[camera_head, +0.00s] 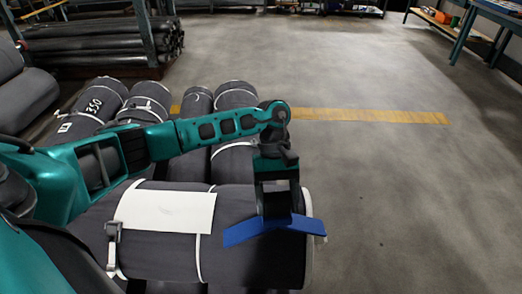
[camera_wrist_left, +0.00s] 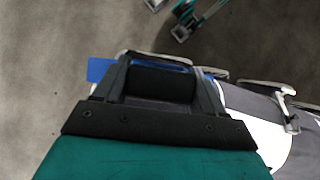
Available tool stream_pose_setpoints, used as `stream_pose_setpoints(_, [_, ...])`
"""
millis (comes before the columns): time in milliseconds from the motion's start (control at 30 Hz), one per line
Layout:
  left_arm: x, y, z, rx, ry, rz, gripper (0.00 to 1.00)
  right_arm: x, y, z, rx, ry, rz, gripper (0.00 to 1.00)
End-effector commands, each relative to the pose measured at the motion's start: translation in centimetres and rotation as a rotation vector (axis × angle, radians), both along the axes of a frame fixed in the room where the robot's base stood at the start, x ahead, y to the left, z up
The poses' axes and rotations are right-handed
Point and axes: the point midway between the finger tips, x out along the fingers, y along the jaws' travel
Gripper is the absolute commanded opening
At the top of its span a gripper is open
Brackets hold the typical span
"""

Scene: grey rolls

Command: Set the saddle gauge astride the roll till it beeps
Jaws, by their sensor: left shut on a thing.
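The saddle gauge (camera_head: 270,228) is a blue, shallow inverted-V piece. My left gripper (camera_head: 276,208) is shut on it from above, near the right end of the front roll. The left wrist view shows its blue edge (camera_wrist_left: 98,69) beyond the fingers (camera_wrist_left: 163,88); the rest is hidden. The front roll (camera_head: 165,255) is dark grey, lying across the picture, with white straps and a blank white label (camera_head: 168,211). The gauge lies over the roll in the picture; I cannot tell whether it touches. A teal and grey part at the wrist view's top looks like my right gripper (camera_wrist_left: 172,22), its jaws unclear.
Several more strapped grey rolls (camera_head: 150,98) lie behind the front roll, one marked 350. A rack of dark tubes (camera_head: 105,45) stands at the back left. Open concrete floor with a yellow stripe (camera_head: 370,116) lies to the right. A workbench stands far right.

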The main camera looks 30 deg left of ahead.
Motion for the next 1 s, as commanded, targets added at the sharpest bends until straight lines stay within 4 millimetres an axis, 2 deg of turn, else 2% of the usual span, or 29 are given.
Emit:
stream_pose_setpoints(100, [1.3,1.3,0.1,-0.002,-0.001,0.262,0.0,0.1,0.3,-0.4,0.005,-0.003,0.004,0.43])
stream_pose_setpoints(300, [3.4,3.6,1.2,-0.002,-0.004,0.67,0.0,0.5,0.7,-0.4,0.014,-0.017,0.009,0.43])
stream_pose_setpoints(600, [6.2,7.3,3.7,-0.002,-0.006,1.174,0.0,0.5,0.8,-1.3,0.015,-0.007,0.01,0.43])
stream_pose_setpoints(800, [7.1,8.8,5.1,-0.002,-0.002,1.36,0.0,0.6,0.8,-1.4,0.015,-0.01,0.013,0.43])
stream_pose_setpoints(1000, [7.4,9.3,5.5,-0.002,-0.001,1.418,0.0,0.8,0.8,-1.2,0.016,-0.015,0.015,0.43])
